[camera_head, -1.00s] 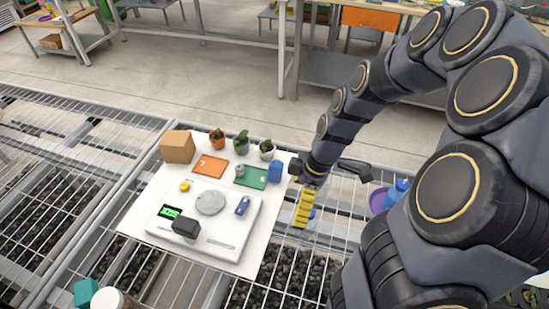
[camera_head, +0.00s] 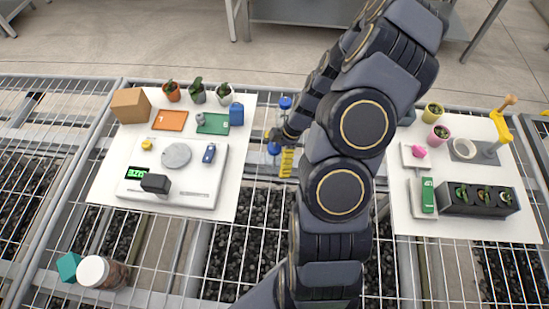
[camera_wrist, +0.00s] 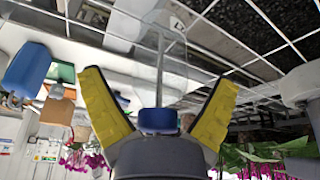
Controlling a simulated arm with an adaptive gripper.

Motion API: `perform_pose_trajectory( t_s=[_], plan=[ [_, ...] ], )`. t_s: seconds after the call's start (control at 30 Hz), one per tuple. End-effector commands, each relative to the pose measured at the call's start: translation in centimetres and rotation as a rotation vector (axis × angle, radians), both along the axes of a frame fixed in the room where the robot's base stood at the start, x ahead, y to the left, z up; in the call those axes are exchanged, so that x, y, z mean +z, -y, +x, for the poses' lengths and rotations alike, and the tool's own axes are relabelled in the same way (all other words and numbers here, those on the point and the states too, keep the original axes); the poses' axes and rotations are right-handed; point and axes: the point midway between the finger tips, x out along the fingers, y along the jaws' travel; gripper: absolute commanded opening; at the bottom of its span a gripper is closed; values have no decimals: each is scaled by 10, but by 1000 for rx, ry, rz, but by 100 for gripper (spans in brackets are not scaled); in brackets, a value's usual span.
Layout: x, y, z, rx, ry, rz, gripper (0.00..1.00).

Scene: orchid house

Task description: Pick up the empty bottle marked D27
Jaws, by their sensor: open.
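My gripper (camera_head: 281,154) is over the wire bench between the two white boards, partly hidden by my arm. In the wrist view my gripper (camera_wrist: 159,82) has its two yellow fingers spread wide. A blue cap (camera_wrist: 158,120) lies between the fingers near their base, with what looks like a clear, empty bottle (camera_wrist: 160,65) extending beyond it; I cannot tell whether the fingers touch it. In the head view a blue part (camera_head: 273,148) shows beside the yellow finger, and another blue-topped item (camera_head: 285,103) is just behind. No D27 mark is readable.
The left white board (camera_head: 104,190) holds a scale (camera_head: 205,187), small pots, coloured cards and a blue container (camera_head: 236,113). The right white board (camera_head: 470,228) holds a black planter (camera_head: 478,201) and a yellow stand (camera_head: 502,128). A white-lidded jar (camera_head: 93,270) stands at front left.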

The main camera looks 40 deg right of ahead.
Motion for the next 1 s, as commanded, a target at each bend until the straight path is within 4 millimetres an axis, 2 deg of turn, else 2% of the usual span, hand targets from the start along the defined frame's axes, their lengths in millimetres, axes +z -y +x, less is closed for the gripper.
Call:
perform_pose_trajectory(
  t_s=[0.1, 0.27, 0.3, 0.37, 0.4, 0.43, 0.47, 0.83, 1.0],
  plan=[
    [-9, -3, 1, 0, 1, -1, 90],
    [-9, -3, 2, -1, 2, -2, 90],
    [-9, -3, 2, -1, 2, -2, 87],
    [-8, -3, 2, -1, 1, -2, 62],
    [-9, -3, 2, -1, 1, -2, 45],
    [-9, -3, 2, -1, 1, -2, 32],
    [-8, -3, 2, -1, 1, -2, 26],
    [-7, -3, 2, -1, 1, -2, 25],
    [1, -3, 2, 0, 3, -2, 25]
  ],
)
